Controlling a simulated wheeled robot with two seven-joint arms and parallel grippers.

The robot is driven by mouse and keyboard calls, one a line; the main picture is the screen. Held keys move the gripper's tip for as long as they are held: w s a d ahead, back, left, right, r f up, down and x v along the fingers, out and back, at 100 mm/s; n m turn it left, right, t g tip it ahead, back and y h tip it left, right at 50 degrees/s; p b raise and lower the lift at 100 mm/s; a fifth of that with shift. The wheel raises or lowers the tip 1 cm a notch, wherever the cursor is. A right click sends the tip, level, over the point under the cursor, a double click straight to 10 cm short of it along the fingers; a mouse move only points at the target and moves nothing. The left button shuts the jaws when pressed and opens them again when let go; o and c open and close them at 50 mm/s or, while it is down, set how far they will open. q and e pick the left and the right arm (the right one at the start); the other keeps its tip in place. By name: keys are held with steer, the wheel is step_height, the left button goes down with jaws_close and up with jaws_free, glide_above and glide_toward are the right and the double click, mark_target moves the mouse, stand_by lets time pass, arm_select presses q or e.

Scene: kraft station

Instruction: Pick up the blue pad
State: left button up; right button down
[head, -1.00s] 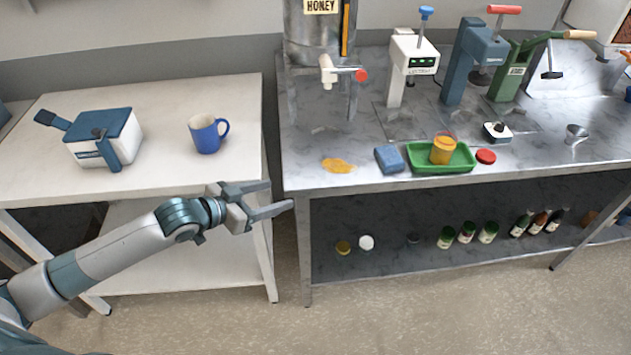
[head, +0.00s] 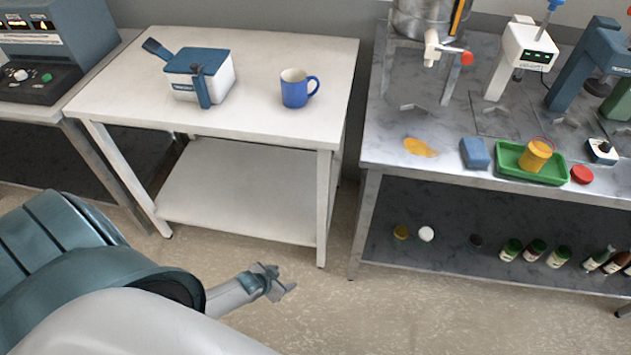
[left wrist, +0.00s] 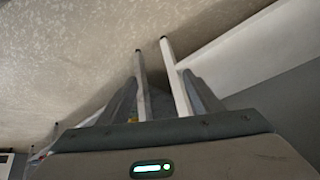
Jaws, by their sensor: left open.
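The blue pad (head: 475,153) is a small blue block lying on the steel bench, between an orange-yellow puddle (head: 419,147) and a green tray (head: 514,159). Nothing holds it. My left gripper (head: 284,279) is open and empty, over the floor in front of the white table, well left of and nearer than the pad. In the left wrist view its fingers (left wrist: 164,98) stand apart with pale table legs beyond them. The pad cannot be made out there. My right gripper does not show.
The steel bench (head: 385,135) also holds a yellow jar (head: 536,154), a red lid (head: 582,174) and a tank with a tap (head: 430,50). A white table (head: 130,95) carries a blue mug (head: 295,88) and a blue-white box (head: 198,75). Floor between is clear.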

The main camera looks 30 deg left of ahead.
arm_select(q)
steer(key=s+d+f+g, duration=0.2)
steer(key=s+f, duration=0.3)
steer(key=s, duration=0.6)
steer(key=s+d+f+g, duration=0.1)
steer(key=s+d+f, duration=0.4)
steer(key=s, duration=0.6)
steer(key=s+d+f+g, duration=0.2)
steer(key=s+f, duration=0.3)
steer(key=s, duration=0.7)
steer(key=shift+d+g, duration=0.3)
steer(key=shift+d, duration=0.55)
